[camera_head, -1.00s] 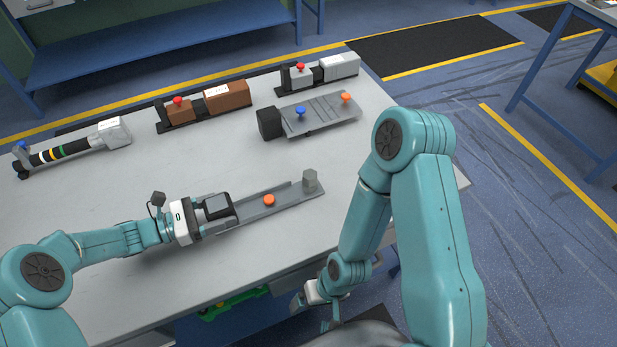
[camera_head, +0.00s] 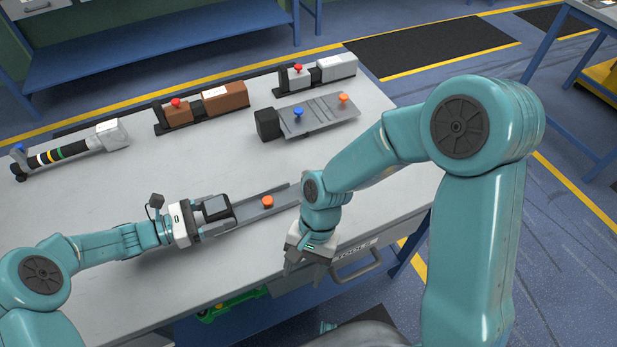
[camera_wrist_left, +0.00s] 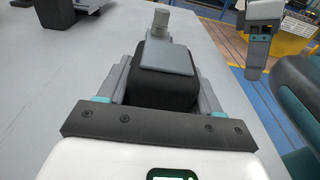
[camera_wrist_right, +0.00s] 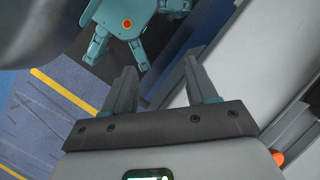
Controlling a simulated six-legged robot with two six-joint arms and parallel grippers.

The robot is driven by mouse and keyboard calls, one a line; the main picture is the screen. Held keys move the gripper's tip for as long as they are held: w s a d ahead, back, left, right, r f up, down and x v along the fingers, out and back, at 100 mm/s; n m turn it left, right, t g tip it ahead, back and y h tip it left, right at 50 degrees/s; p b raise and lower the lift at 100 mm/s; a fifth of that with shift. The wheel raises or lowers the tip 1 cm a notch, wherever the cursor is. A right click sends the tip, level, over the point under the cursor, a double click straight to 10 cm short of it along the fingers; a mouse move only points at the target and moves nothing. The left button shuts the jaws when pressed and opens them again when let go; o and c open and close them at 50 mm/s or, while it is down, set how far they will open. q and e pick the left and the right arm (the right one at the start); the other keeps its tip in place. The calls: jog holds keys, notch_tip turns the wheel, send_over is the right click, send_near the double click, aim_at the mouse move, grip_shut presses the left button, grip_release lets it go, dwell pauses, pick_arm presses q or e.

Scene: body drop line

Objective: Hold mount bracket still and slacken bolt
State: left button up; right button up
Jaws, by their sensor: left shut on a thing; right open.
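The mount bracket (camera_head: 284,201) is a long grey rail on the bench, with a black block (camera_head: 217,206) at its near-left end and an orange bolt head (camera_head: 267,202) standing upright at its middle. My left gripper (camera_head: 222,209) is shut around the black block, a finger on each side in the left wrist view (camera_wrist_left: 163,80). There the block hides the bolt. My right gripper (camera_head: 309,264) is open and empty at the bench's front edge, to the right of and nearer than the bolt. My right arm hides the bracket's right end. In the right wrist view, the bolt (camera_wrist_right: 278,157) shows at lower right, outside the fingers (camera_wrist_right: 160,85).
Behind stand a striped cylinder unit (camera_head: 65,152), a brown unit with a red knob (camera_head: 225,99), a grey unit with a red knob (camera_head: 337,67), and a grey plate (camera_head: 318,117) with blue and orange knobs. A drawer handle (camera_head: 358,268) juts from the front.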

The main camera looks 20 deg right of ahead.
aim_at(308, 175)
jog(key=w+d+r+n, duration=0.1)
jog(key=w, duration=0.3)
jog(key=w+d+r+n+t+h, duration=0.1)
jog(key=w+d+r+n, duration=0.1)
jog(key=w, duration=0.2)
jog(key=w+d+r+n+h, duration=0.1)
jog(key=w+r+n, duration=0.1)
jog(key=w, duration=0.2)
jog(key=shift+w+d+r+t, duration=0.15)
jog(key=shift+d+r+t, duration=0.1)
jog(key=shift+d+t, duration=0.1)
jog(key=w+d+r+n, duration=0.1)
jog(key=w+d+r, duration=0.1)
jog(key=w+d+r+n+t+h, duration=0.1)
jog(key=w+r, duration=0.1)
jog(key=w, duration=0.1)
jog(key=w+d+r+n+h, duration=0.1)
jog(key=w+d+r, duration=0.1)
jog(key=shift+w+d+r+n, duration=0.2)
jog(key=shift+w+d+n, duration=0.1)
jog(key=shift+d, duration=0.05)
jog(key=shift+d+f, duration=0.1)
jog(key=shift+f, duration=0.05)
notch_tip(308, 175, down, 8)
jog(key=shift+f, duration=0.25)
grip_shut()
jog(key=shift+c, duration=0.4)
grip_release()
jog(key=shift+w, duration=0.1)
